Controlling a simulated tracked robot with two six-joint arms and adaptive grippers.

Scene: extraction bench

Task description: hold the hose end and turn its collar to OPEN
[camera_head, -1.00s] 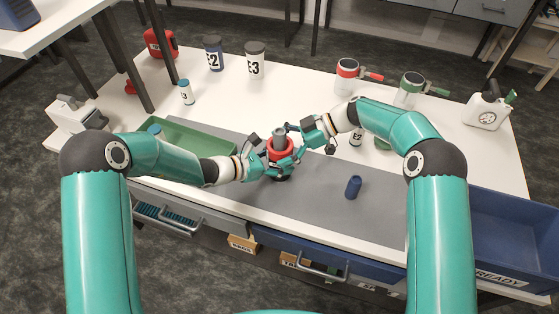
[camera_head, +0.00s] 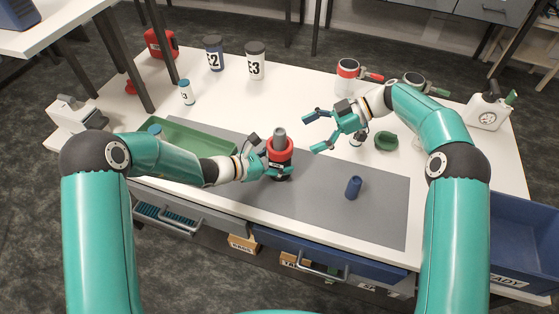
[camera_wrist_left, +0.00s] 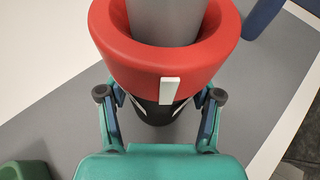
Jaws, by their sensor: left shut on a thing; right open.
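The hose end stands upright on the grey mat, with a red collar (camera_head: 281,153) around a grey pipe (camera_head: 280,134). In the left wrist view the red collar (camera_wrist_left: 145,58) carries a white mark (camera_wrist_left: 168,90) on the side facing my gripper, above a black body (camera_wrist_left: 153,112). No OPEN wording is readable. My left gripper (camera_head: 277,168) is shut on the hose end, its fingers around the black body below the collar. My right gripper (camera_head: 315,131) is open and empty, right of the collar and apart from it, its fingers pointing left.
A dark blue cylinder (camera_head: 353,188) stands on the grey mat (camera_head: 320,205) to the right. A green tray (camera_head: 205,133) lies left, partly behind my left arm. A green bowl-like piece (camera_head: 386,141) is near my right gripper. Cups and a white jug (camera_head: 487,109) stand at the back.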

